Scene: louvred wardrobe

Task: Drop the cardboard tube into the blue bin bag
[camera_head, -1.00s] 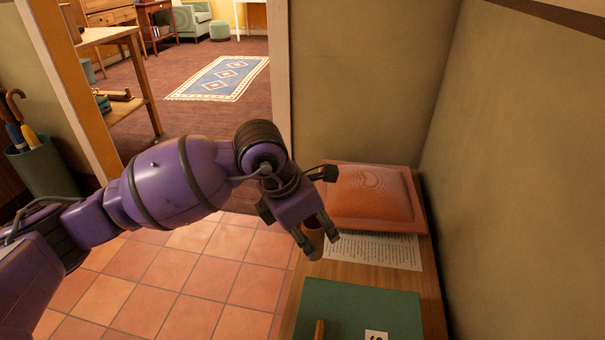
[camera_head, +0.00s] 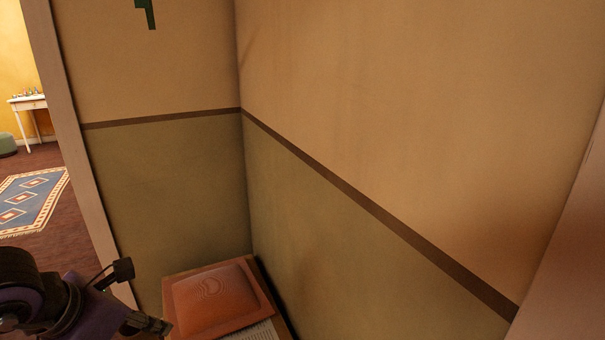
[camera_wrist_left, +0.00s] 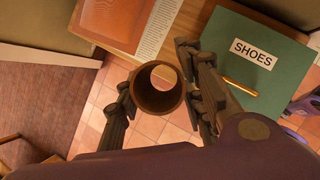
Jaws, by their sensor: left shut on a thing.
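My left gripper (camera_head: 147,326) shows only in part at the bottom left of the head view, left of a brown leather cushion. In the left wrist view its fingers are shut on the brown cardboard tube (camera_wrist_left: 156,102), one on each side. The tube is seen nearly end-on, and its hollow opening shows. Tiled floor shows below and around it, beside the wooden bench. The tube does not show in the head view now. The blue bin bag is in neither view now.
The leather cushion (camera_head: 222,300) sits on the bench against the wall corner. In the left wrist view, a green box (camera_wrist_left: 254,50) labelled SHOES and a printed sheet (camera_wrist_left: 158,27) lie close to the fingers. A doorway with a patterned rug (camera_head: 32,200) is at the left.

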